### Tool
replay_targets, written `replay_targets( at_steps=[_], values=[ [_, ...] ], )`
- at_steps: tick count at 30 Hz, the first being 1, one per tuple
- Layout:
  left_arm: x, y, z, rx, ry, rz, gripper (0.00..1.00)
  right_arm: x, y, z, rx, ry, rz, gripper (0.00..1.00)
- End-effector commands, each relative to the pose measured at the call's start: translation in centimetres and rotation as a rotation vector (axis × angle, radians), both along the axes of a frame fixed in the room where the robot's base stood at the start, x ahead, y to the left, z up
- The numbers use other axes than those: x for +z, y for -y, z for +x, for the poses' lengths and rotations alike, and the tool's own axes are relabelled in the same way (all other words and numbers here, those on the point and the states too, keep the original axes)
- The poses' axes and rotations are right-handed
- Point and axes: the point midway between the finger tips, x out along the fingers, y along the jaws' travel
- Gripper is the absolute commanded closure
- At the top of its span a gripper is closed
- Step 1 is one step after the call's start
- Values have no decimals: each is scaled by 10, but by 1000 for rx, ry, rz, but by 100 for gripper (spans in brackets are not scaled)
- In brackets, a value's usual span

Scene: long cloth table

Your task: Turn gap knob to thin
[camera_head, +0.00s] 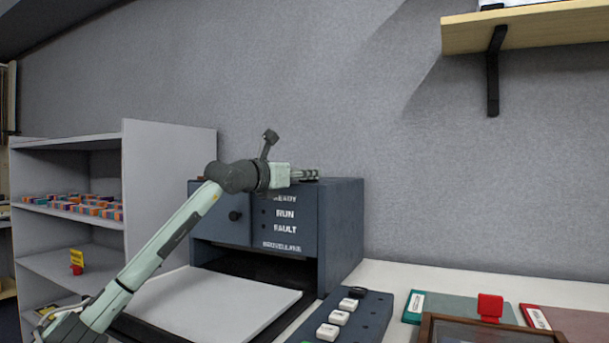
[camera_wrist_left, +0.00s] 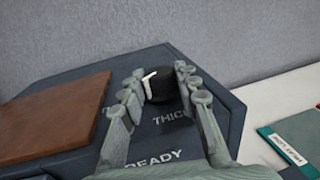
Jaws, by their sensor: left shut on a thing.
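The gap knob (camera_wrist_left: 166,88) is a round black knob with a white pointer, on the top face of the dark blue machine (camera_head: 342,235). In the left wrist view the word THICK, partly covered by a finger, lies on the near side of the knob. My left gripper (camera_head: 312,175) is over the machine's top in the head view. In the left wrist view its fingers (camera_wrist_left: 157,80) are closed around the knob, one on each side. The white pointer shows at the knob's left side. No THIN label is visible. My right gripper is not in view.
A brown panel (camera_wrist_left: 60,112) lies on the machine's top beside the knob. A grey tray (camera_head: 215,303) juts from the machine's front opening. A button panel (camera_head: 370,318) and a teal folder (camera_head: 450,308) lie on the table to the right. A shelf unit (camera_head: 170,190) stands at left.

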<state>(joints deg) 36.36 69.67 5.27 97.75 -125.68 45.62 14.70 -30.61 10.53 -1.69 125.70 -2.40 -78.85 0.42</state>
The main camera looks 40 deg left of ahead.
Motion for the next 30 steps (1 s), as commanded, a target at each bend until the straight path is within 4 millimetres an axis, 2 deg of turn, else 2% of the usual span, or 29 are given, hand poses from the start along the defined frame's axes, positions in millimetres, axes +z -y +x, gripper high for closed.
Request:
replay_targets(
  at_steps=[9,12,21,30],
  values=[
    [2,-6,0,-184,1,-5,98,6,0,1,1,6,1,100],
    [3,-7,0,-253,2,-7,98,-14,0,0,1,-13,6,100],
    [3,-9,1,-417,2,-6,98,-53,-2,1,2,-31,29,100],
    [1,-9,1,-480,1,0,98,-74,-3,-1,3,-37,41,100]
  ],
)
